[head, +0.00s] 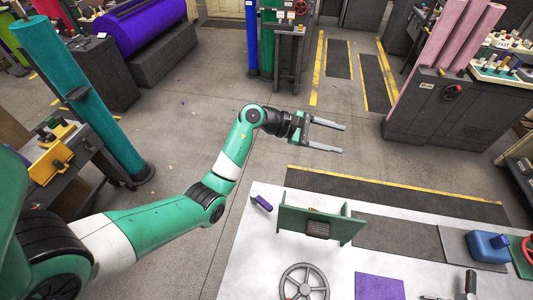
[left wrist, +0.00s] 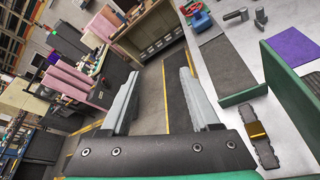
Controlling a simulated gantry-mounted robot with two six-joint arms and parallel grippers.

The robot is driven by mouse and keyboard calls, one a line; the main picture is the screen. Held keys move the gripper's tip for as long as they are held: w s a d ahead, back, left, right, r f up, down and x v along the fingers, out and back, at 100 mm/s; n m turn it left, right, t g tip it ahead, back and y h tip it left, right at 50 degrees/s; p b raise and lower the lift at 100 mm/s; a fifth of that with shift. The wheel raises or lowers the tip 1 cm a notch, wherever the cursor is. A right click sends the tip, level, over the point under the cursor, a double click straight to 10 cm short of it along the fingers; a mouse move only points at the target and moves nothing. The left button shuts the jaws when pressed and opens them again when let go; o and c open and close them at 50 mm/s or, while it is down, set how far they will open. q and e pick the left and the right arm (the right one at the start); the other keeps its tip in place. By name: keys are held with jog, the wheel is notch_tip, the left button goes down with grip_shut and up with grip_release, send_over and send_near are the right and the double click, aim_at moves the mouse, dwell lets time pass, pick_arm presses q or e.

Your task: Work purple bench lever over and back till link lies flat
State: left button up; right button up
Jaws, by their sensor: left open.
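A small purple block-like piece (head: 262,202), possibly the lever's grip, sits at the far left of the white bench top, left of a green bracket (head: 290,217). How it joins the bracket is not clear. My left gripper (head: 342,136) is open and empty beyond the bench's far edge, apart from the bracket. My right gripper is not in view.
The white bench top (head: 245,260) also holds a grey handwheel (head: 304,283), a purple sheet (head: 380,287), a dark mat (head: 388,240) and a blue object (head: 487,247). A teal roll (head: 75,95) stands at left. Floor around the gripper is clear.

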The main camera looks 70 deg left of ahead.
pick_arm(q)
jog(key=s+a+f+g+y, duration=0.2)
jog(key=s+a+f+g, duration=0.3)
jog(key=f, duration=0.4)
jog(key=m+g+p, duration=0.1)
jog(key=g+p, duration=0.1)
jog(key=g, duration=0.5)
send_near(265, 203)
jog(key=shift+s+f+t+b, duration=0.3)
jog(key=shift+f+b, duration=0.35)
jog(key=shift+b, duration=0.5)
jog(key=b+x, duration=0.1)
jog(key=x, duration=0.6)
jog(key=shift+w+d+f, duration=0.15)
jog(key=shift+d+f, duration=0.05)
jog(key=shift+f, duration=0.1)
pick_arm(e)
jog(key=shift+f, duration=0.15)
pick_arm(q)
grip_shut()
jog(key=shift+r, duration=0.1)
